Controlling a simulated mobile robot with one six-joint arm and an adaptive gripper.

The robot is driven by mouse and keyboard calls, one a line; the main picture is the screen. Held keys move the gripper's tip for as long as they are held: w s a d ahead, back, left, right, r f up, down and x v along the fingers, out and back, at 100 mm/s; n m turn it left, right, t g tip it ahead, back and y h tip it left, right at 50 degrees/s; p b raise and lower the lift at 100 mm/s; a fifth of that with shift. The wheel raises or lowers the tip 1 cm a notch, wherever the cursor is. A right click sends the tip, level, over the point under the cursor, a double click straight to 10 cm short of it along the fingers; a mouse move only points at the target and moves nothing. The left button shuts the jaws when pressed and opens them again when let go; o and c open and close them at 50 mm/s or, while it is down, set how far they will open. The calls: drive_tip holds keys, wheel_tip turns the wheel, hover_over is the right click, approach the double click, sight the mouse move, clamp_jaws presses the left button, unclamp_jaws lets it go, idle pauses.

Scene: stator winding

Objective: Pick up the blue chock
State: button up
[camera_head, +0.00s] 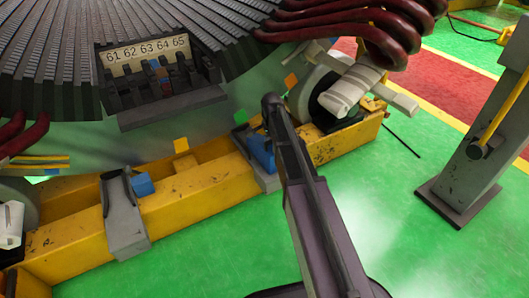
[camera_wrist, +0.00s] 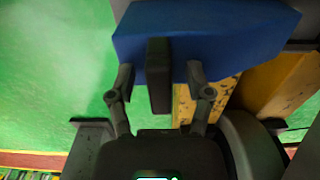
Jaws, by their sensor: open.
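A blue chock (camera_head: 262,153) sits by a grey bracket on the yellow beam in the head view, just left of my arm. A large blue chock (camera_wrist: 235,25) fills the top of the wrist view, right at my gripper (camera_wrist: 160,85). The gripper's dark fingers are spread, and their tips overlap the chock's lower edge in the picture. Whether they touch it, I cannot tell. In the head view my gripper (camera_head: 272,108) is a narrow dark shape beside the chock, partly covering its right side. A smaller blue block (camera_head: 142,184) is at the left bracket.
The yellow beam (camera_head: 190,192) runs under the large stator (camera_head: 50,60). A grey post (camera_head: 480,165) stands at the right. Green floor (camera_head: 410,230) is clear in front.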

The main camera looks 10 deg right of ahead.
clamp_jaws()
drive_tip(key=shift+r, duration=0.2)
idle(0.5)
wheel_tip(320, 180, up, 3)
drive_tip(key=p, duration=0.3)
drive_tip(key=shift+r+p, duration=0.2)
drive_tip(key=shift+p, duration=0.2)
drive_tip(key=s+r+p, duration=0.1)
drive_tip(key=s, duration=1.5)
drive_tip(key=shift+a, duration=0.3)
drive_tip(key=shift+r, duration=0.1)
